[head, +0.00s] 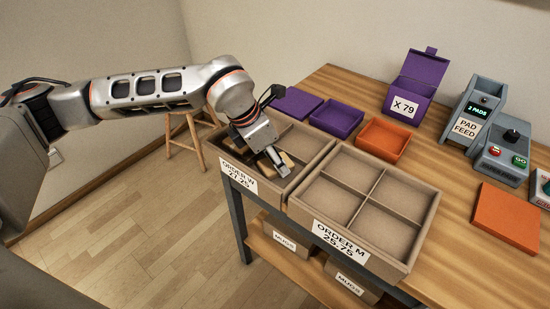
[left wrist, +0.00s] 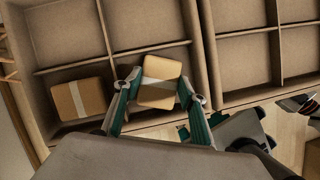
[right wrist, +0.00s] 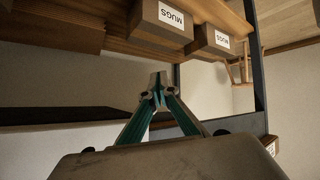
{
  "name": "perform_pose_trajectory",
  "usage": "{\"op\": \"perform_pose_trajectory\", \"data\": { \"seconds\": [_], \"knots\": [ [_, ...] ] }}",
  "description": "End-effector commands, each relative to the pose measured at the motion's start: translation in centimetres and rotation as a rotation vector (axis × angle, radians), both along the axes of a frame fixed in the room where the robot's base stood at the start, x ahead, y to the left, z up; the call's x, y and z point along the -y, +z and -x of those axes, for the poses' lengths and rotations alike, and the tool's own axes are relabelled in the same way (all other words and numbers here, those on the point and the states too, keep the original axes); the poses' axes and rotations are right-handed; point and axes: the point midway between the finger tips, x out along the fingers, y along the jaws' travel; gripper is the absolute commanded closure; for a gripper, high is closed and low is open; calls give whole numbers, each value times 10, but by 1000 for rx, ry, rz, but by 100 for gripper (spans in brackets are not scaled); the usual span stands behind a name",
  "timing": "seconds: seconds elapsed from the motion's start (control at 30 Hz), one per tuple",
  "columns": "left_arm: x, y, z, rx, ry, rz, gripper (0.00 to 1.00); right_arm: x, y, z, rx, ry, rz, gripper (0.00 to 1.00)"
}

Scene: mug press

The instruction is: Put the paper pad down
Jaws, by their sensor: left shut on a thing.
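My left gripper (left wrist: 160,86) is shut on a tan paper pad (left wrist: 159,96) with a pale band, its fingers on two opposite sides. The pad is at the near right compartment of the ORDER W box (head: 222,149); I cannot tell whether it touches the floor. A second banded pad (left wrist: 80,99) lies in the near left compartment, across the divider. In the head view my left gripper (head: 281,167) reaches down into this box and partly hides the pads. My right gripper (right wrist: 158,84) is shut and empty, below the table by the shelf.
The ORDER M box (head: 424,222) stands to the right with empty compartments. Behind are an orange tray (head: 384,139), a purple tray (head: 337,118), a purple box (head: 412,83) and the pad feed (head: 470,112). MUGS boxes (right wrist: 161,22) sit on the shelf below.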

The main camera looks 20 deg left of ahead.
Motion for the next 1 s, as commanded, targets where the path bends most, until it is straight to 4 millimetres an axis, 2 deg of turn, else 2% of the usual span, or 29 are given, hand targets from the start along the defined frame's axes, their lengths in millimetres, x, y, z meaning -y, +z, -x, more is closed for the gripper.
{"op": "perform_pose_trajectory", "data": {
  "seconds": [0.1,0.13,0.2,0.5,0.63,0.77,1.0],
  "knots": [
    [0,-2,0,-1,1,0,71,0,0,0,1,-1,0,100],
    [0,-2,0,-1,1,0,57,0,0,-1,2,0,0,100],
    [0,-2,0,0,1,0,42,0,1,0,2,-1,-1,100],
    [0,-1,0,0,0,0,42,0,1,-1,3,-1,-2,100],
    [-1,5,1,1,0,0,42,0,2,-1,5,-1,-3,100],
    [-6,23,5,3,2,1,42,0,6,-3,9,-2,-4,100],
    [-19,70,19,6,2,1,42,-2,14,-5,16,-3,-12,100]
  ]
}}
